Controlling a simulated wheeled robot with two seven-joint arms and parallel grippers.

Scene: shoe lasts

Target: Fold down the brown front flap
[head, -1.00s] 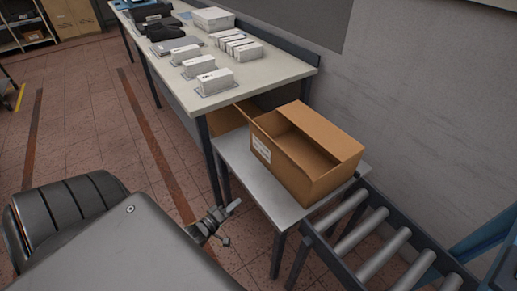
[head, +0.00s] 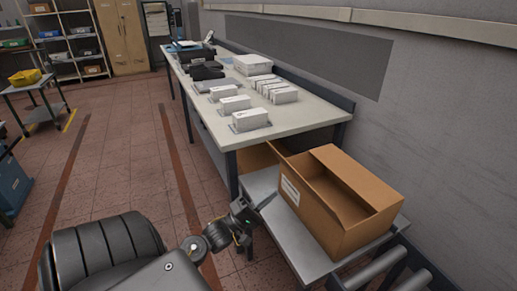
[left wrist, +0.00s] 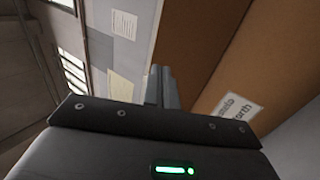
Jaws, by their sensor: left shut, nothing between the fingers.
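An open brown cardboard box (head: 325,222) stands on a small grey table, a white label on its left side. One brown flap (head: 262,156) sticks outward at the box's far left end. Another panel lies across part of the top on the wall side. The rest of the opening shows a dark inside. My left gripper (head: 266,201) is shut and empty, just left of the labelled side. In the left wrist view its fingers (left wrist: 161,88) point at a brown panel (left wrist: 195,45), with the labelled wall (left wrist: 265,75) to the right. Contact cannot be told. My right gripper is not in view.
A long workbench (head: 300,118) with several white boxes stands behind the brown box, near the wall. A roller conveyor (head: 375,272) lies at the front right. The small table (head: 290,238) has bare room left of the box.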

